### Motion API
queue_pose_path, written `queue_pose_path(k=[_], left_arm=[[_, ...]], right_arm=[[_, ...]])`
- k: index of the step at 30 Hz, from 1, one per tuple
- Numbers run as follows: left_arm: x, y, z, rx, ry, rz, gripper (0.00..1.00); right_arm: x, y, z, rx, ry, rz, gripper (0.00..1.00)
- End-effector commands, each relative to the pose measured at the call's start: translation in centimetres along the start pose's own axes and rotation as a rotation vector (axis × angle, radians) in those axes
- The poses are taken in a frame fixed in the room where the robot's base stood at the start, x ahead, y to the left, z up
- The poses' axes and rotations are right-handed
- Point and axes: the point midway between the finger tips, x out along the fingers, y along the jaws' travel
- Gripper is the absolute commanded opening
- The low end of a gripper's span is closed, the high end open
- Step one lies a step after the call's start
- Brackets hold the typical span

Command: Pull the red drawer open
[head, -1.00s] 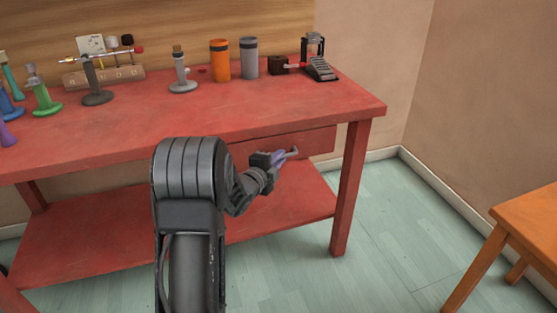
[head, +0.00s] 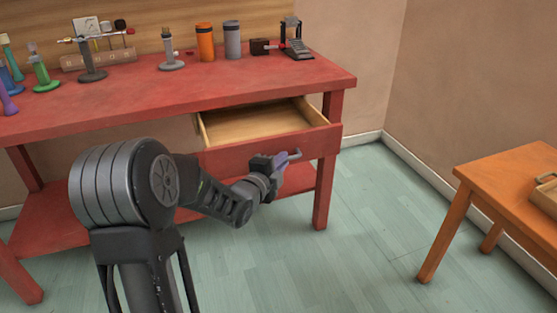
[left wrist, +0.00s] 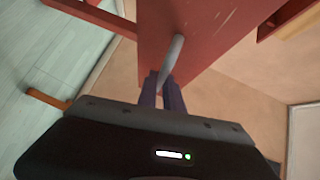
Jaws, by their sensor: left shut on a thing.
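The red drawer (head: 240,157) under the red workbench is pulled partway out in the head view. Its bare wooden inside (head: 255,124) shows and looks empty. A grey bar handle (head: 293,156) sits on its front. My left gripper (head: 284,160) is at the handle, in front of the drawer. In the left wrist view, its two purple-grey fingers (left wrist: 163,90) are shut on the handle (left wrist: 173,55), close to the red drawer front (left wrist: 200,30). My right gripper is not in view.
The red workbench top (head: 130,100) carries several stands, an orange canister (head: 205,42), a grey canister (head: 232,40) and a black device (head: 294,38). An orange wooden table (head: 505,175) with a tray (head: 546,195) stands at the right. The floor between them is clear.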

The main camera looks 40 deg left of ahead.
Motion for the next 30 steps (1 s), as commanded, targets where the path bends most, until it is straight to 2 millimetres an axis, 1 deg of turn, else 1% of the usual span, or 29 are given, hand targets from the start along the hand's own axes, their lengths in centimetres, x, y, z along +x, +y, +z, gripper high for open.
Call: queue_pose_path(k=[10,11,18,19,26,30], left_arm=[[-0.10,0.03,-0.01,0.000,-0.002,0.001,0.00],[-0.10,0.03,0.00,0.000,-0.002,0.001,0.12],[-0.09,0.01,-0.04,0.000,-0.001,0.000,0.31],[-0.08,0.01,-0.04,0.000,-0.001,0.000,0.32],[-0.11,-0.01,-0.06,0.000,-0.001,0.000,0.32],[-0.80,-0.05,-0.02,-0.002,-0.001,0.000,0.32]], right_arm=[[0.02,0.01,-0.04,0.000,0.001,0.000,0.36],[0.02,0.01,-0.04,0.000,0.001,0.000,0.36],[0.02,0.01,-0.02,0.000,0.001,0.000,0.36],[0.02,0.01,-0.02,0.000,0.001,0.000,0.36],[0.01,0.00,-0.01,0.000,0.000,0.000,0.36],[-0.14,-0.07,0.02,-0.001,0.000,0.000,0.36]])
